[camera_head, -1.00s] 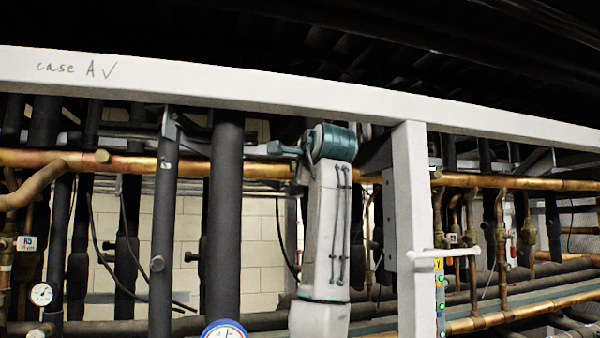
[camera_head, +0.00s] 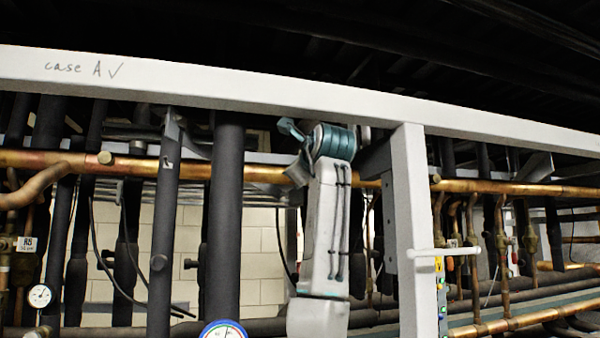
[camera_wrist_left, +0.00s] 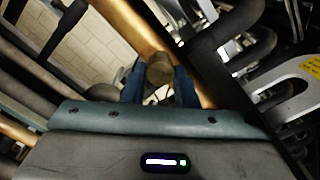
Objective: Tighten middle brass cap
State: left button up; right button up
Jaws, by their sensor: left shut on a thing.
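In the left wrist view, a round brass cap (camera_wrist_left: 160,68) stands out from a copper pipe (camera_wrist_left: 138,22). The blue fingers of my left gripper (camera_wrist_left: 160,84) lie on either side of the cap and are shut on it. In the head view my grey and teal left arm rises in the middle, in front of the long copper pipe (camera_head: 262,174). I cannot make out its fingertips or the held cap there. My right gripper is not in view.
A white beam (camera_head: 250,97) crosses above, and a white post (camera_head: 410,210) with a handle stands right of my arm. Dark insulated pipes (camera_head: 228,220) stand upright to its left. A blue-rimmed gauge (camera_head: 223,331) is at the bottom.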

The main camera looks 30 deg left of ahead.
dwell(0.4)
pick_arm(q)
jog(key=o, duration=1)
jog(key=b+v, duration=0.5)
jog(key=v, duration=0.5)
jog(key=shift+s+d, duration=0.25)
